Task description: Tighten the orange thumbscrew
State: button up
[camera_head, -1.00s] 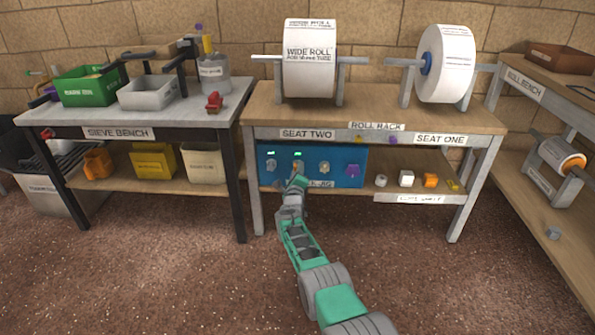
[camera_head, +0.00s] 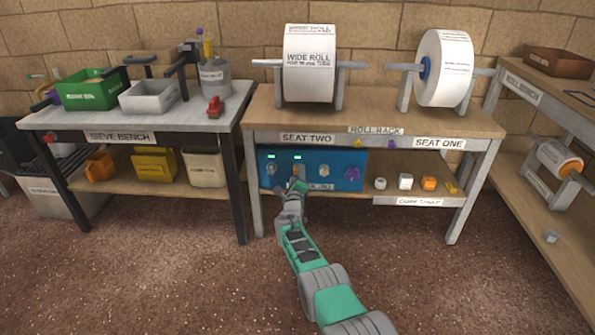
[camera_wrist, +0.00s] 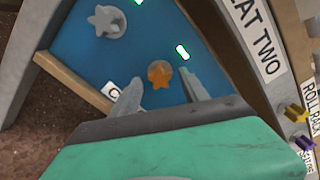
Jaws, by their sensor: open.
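The orange thumbscrew (camera_wrist: 160,73) is a star-shaped knob on the blue panel (camera_head: 340,157). In the wrist view it sits just beyond and between the fingertips of my gripper (camera_wrist: 161,87). My fingers are spread, one on each side, with a gap to the knob; I cannot tell whether the tips reach its depth. A green light (camera_wrist: 182,52) is lit beside the orange thumbscrew.
A grey star knob (camera_wrist: 107,21) is beside it, with another lit green light near. A cream knob (camera_head: 323,171) and a purple knob (camera_head: 352,174) are further right on the panel. The roll rack tabletop (camera_head: 380,121) overhangs the panel. Loose small parts lie on the shelf at right.

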jog(key=s+p, duration=0.3)
jog(key=p, duration=0.2)
jog(key=shift+s+a, duration=0.1)
jog(key=shift+a, duration=0.1)
dwell(0.3)
jog(key=n+b, duration=0.6)
jog(key=n, duration=0.6)
jog(key=shift+f+b, duration=0.1)
jog(key=shift+b, duration=0.4)
